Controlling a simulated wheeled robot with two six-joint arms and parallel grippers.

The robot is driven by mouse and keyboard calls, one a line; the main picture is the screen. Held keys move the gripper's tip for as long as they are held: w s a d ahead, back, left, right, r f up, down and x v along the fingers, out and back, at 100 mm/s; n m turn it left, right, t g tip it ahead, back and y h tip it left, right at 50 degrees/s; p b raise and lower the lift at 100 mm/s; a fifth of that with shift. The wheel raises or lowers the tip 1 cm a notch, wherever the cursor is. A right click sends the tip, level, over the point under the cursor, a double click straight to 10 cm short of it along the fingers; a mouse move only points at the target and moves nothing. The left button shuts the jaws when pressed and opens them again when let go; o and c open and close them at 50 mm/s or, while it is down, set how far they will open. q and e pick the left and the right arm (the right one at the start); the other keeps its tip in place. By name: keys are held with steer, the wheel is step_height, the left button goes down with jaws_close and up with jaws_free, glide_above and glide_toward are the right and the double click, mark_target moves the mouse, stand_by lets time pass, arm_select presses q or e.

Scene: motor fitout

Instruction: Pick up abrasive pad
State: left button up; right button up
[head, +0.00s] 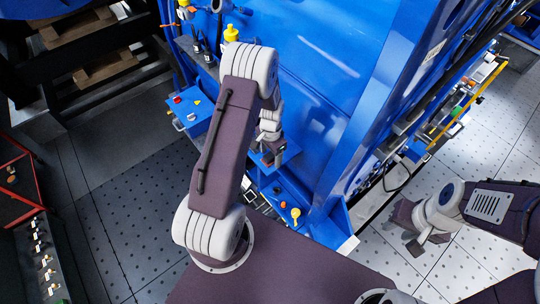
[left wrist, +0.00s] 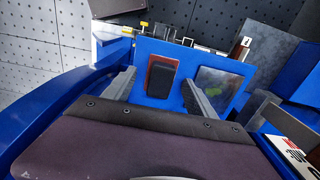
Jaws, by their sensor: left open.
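In the left wrist view, a dark block with a reddish-brown edge (left wrist: 162,78), which looks like the abrasive pad, rests on a blue surface (left wrist: 150,49). My left gripper (left wrist: 159,80) is open, with one finger to each side of the pad and gaps between. The pad lies ahead of the fingers; I cannot tell how far. In the head view my left gripper (head: 274,153) is over a blue shelf by the large blue machine, and the pad is not discernible there. My right gripper (head: 412,232) hangs over the floor at the right; its jaws are unclear.
The large blue machine (head: 315,60) rises close beside my left arm. A grey plate (left wrist: 215,85) lies right of the pad. A blue box with a red button (head: 190,110) and yellow-capped bottles (head: 231,34) stand nearby. Perforated floor (head: 115,215) is clear at left.

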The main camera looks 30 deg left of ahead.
mark_target(271, 154)
arm_select(q)
steer(key=shift+f, duration=0.1)
jaws_close()
steer(key=shift+w+r, duration=0.1)
steer(key=shift+r, duration=0.3)
step_height(271, 154, up, 8)
steer(key=b, duration=0.2)
steer(key=shift+r+b, duration=0.2)
steer(key=shift+b, duration=0.2)
steer(key=shift+r, duration=0.45)
